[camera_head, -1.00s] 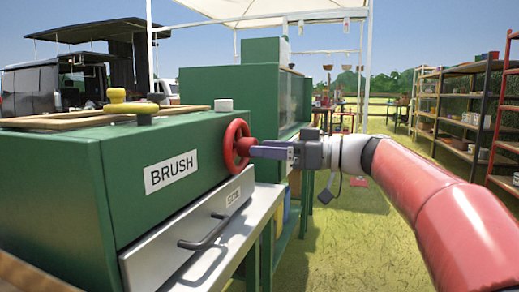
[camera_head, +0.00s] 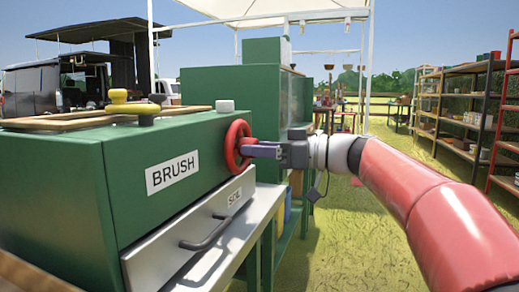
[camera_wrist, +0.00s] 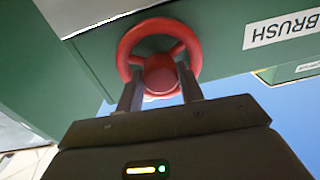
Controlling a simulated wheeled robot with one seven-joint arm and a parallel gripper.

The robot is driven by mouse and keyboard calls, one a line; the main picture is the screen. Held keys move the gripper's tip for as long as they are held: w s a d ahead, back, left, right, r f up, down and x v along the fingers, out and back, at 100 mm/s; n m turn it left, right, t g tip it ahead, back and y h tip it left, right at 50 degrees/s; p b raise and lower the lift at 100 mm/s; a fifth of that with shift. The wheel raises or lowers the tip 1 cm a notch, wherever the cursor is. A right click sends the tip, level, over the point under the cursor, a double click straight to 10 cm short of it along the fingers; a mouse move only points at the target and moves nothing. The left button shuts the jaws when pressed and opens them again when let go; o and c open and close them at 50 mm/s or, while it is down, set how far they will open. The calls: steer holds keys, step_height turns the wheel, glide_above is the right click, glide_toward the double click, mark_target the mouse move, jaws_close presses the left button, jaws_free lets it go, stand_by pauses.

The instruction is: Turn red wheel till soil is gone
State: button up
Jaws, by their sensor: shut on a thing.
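The red wheel (camera_head: 238,146) is mounted on the end face of the green box labelled BRUSH (camera_head: 172,172). My gripper (camera_head: 252,150) reaches it from the right and is shut on the wheel. In the wrist view the wheel (camera_wrist: 128,40) shows its rim, spokes and round hub, with one finger on each side near the hub (camera_wrist: 160,88). A grey drawer labelled SOIL (camera_head: 190,237) with a dark handle sits below the BRUSH label. No soil shows; the inside of the box and drawer is hidden.
A metal-topped bench (camera_head: 235,222) carries the box. A second green cabinet (camera_head: 268,97) stands behind. Shelves (camera_head: 460,105) stand far right, with open grass (camera_head: 350,225) between.

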steer(key=shift+m+t+p, duration=0.5)
steer(key=shift+m+p, duration=6.25)
steer(key=shift+m, duration=8.35)
steer(key=shift+f, duration=0.1)
steer(key=o, duration=1)
